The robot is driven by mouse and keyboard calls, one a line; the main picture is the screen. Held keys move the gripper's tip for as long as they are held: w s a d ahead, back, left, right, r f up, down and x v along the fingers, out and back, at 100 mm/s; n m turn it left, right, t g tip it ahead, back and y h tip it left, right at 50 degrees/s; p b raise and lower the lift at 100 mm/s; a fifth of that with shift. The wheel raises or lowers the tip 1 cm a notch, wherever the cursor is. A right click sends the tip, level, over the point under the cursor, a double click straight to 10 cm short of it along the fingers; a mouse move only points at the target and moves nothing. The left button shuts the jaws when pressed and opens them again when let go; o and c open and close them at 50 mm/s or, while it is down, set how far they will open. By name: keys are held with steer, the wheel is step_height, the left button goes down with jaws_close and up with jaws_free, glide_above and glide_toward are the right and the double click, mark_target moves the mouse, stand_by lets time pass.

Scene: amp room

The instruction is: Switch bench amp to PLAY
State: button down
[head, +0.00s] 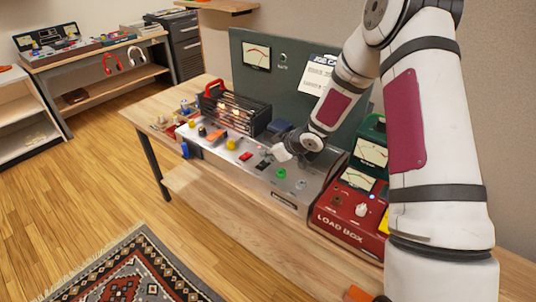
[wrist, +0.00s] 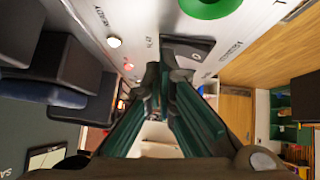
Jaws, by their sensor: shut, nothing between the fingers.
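The bench amp (head: 205,150) is a long silver chassis on the wooden bench, with coloured knobs and switches on its sloping top. A dark switch plate (head: 263,164) sits near a green knob (head: 281,173). In the wrist view the dark plate (wrist: 205,45) bears a small metal lever, below the green knob (wrist: 208,6). My gripper (wrist: 165,70) is shut and empty, its fingertips close to the lever; I cannot tell whether they touch it. In the head view my wrist hangs over the amp's right part and hides some of it. The printed labels are too blurred to read surely.
A red load box (head: 350,215) with meters stands right of the amp. A caged tube unit (head: 235,108) and a green meter panel (head: 256,53) stand behind. A side bench (head: 95,50) holds tools. A patterned rug (head: 130,275) lies on the open floor.

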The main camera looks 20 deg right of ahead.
steer(key=shift+s+a+r, duration=0.3)
steer(key=shift+s+a, duration=0.1)
steer(key=shift+a, duration=0.2)
steer(key=v, duration=1.2)
